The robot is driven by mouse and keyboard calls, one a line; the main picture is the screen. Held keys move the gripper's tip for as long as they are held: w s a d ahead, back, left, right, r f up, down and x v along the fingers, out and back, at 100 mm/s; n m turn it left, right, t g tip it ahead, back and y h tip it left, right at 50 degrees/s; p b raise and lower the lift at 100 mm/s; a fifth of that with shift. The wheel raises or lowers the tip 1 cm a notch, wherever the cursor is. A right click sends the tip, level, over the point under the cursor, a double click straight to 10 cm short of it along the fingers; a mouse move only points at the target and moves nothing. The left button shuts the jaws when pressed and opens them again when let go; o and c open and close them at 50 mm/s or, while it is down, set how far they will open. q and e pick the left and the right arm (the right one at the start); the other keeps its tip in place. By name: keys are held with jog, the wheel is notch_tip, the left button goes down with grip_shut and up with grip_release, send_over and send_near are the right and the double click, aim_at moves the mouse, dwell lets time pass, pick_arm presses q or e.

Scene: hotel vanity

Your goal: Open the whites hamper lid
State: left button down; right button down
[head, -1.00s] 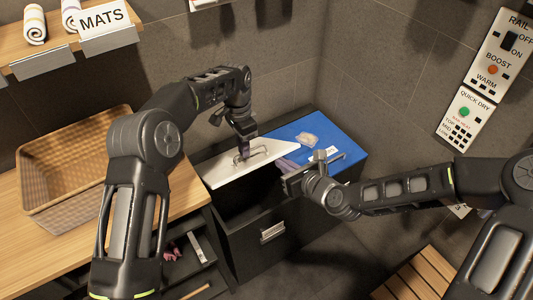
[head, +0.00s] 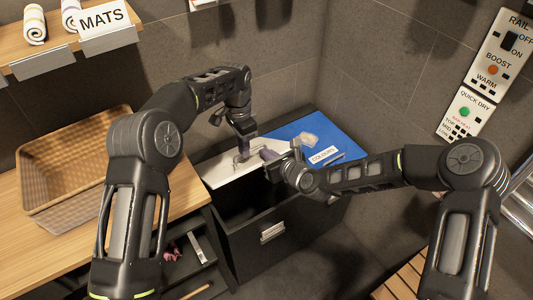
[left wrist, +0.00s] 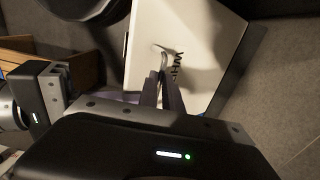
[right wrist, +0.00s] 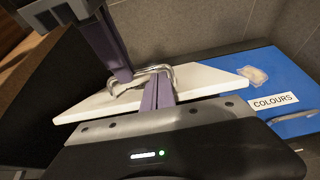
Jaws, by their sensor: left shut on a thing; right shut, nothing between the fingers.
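The white whites lid (head: 217,173) is raised at a tilt, with the dark hamper opening showing below its front edge. Its metal handle (right wrist: 165,70) stands up from the lid, and part of its "WHI" lettering shows in the left wrist view. My left gripper (head: 242,154) is shut on the handle; its fingers also show in the left wrist view (left wrist: 163,82). My right gripper (head: 267,155) is shut and empty at the lid's right side, its fingers close to the handle in the right wrist view (right wrist: 158,92). I cannot tell whether they touch the lid.
The blue colours lid (head: 312,140) is closed on the right, with a clear packet (head: 309,139) and a "COLOURS" label on it. A wicker basket (head: 75,165) stands on the wooden counter (head: 185,195) at left. The wall is close behind, with control panels (head: 470,115) at right.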

pick_arm(q)
jog(key=shift+w+a+f, duration=0.25)
jog(key=shift+a, duration=0.25)
pick_arm(e)
jog(key=shift+w+a+f, duration=0.1)
jog(key=shift+w+a+r, duration=0.35)
jog(key=shift+w+r, duration=0.15)
jog(key=shift+r, duration=0.25)
pick_arm(q)
jog(key=c, duration=2)
grip_release()
jog(key=shift+o, duration=1)
jog(key=shift+w+f, duration=0.1)
pick_arm(e)
jog(key=shift+w+f, duration=0.1)
jog(key=shift+w, duration=0.05)
pick_arm(q)
jog(key=shift+o, duration=1.4)
jog(key=shift+d, duration=0.15)
jog(key=shift+r, duration=0.2)
